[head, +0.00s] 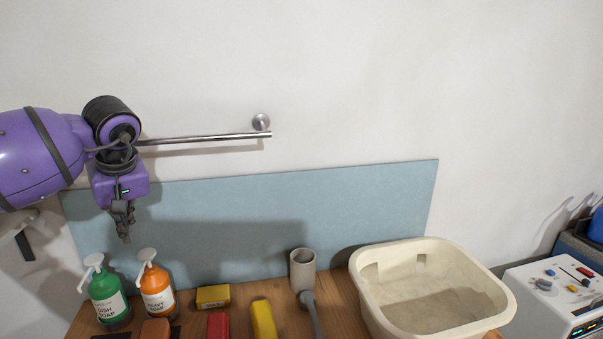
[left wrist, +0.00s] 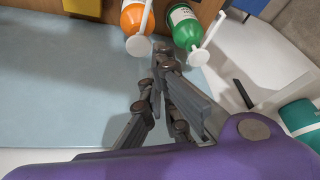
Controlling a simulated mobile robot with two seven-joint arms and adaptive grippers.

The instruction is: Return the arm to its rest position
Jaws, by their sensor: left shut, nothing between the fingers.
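My left arm is purple and comes in from the left in the head view. My left gripper (head: 124,238) points down in front of the blue wall panel (head: 350,210), above and behind the two pump bottles. It is shut and empty. In the left wrist view the dark gripper fingers (left wrist: 160,55) show near the pump heads of the bottles; I cannot tell whether there is contact. My right gripper is in neither view.
A green soap bottle (head: 108,298) and an orange soap bottle (head: 157,293) stand on the wooden table. Nearby are a yellow box (head: 213,297), a beige cup (head: 303,268) and a cream basin (head: 490,280). A metal rail (head: 200,138) is on the wall beside my arm.

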